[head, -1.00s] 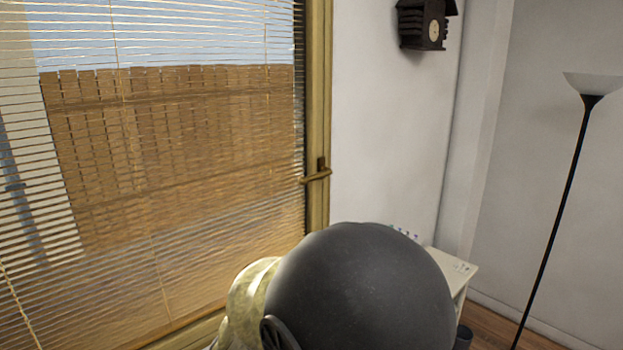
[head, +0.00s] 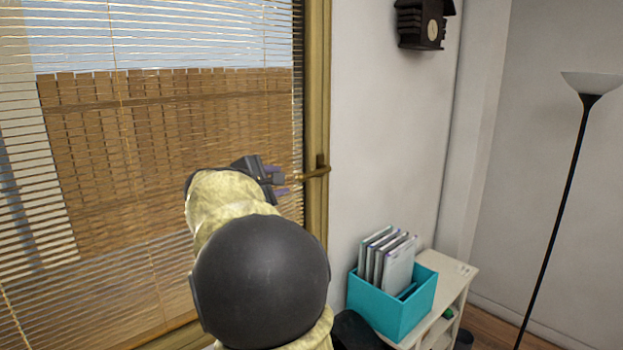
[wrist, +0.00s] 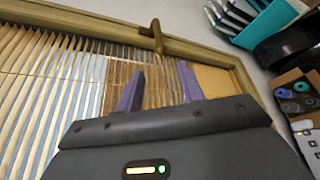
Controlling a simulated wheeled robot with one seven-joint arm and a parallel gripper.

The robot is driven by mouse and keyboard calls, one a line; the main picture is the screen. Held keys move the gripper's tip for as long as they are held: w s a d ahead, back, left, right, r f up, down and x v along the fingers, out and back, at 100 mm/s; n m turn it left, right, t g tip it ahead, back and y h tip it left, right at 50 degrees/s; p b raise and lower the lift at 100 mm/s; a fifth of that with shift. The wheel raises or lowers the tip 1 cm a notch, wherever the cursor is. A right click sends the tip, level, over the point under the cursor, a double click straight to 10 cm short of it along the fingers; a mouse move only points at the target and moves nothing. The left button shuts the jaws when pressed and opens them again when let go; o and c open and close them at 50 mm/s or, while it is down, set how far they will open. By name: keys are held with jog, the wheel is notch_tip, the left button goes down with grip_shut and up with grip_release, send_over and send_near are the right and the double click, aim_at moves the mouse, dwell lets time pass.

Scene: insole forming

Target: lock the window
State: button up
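The window (head: 317,110) has a wooden frame and stands at the left in the head view. Its brass-brown handle (head: 316,172) is on the right side of the frame, with its lever lying roughly level and pointing left. My gripper (head: 281,181) is just left of the lever's free end. The wrist view shows my gripper (wrist: 160,80) open, its two purple fingers spread and nothing between them. The handle (wrist: 156,36) lies beyond the fingertips there, roughly in line with the gap, with no contact visible.
Slatted blinds (head: 150,130) cover the window pane beside my arm. A teal box of folders (head: 390,305) stands on a white shelf (head: 455,275) at the lower right. A wall clock (head: 424,25) and a floor lamp (head: 566,180) are farther right.

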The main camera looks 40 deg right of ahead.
aim_at(309, 175)
jog(key=shift+r, duration=0.15)
jog(key=shift+d, duration=0.1)
jog(key=p+x, duration=0.3)
jog(key=x, duration=0.5)
jog(key=p+x, duration=0.4)
jog(key=x, duration=0.5)
jog(key=shift+w+r, duration=0.1)
jog(key=shift+r, duration=0.15)
jog(key=shift+d+f, duration=0.15)
jog(key=shift+d, duration=0.05)
grip_shut()
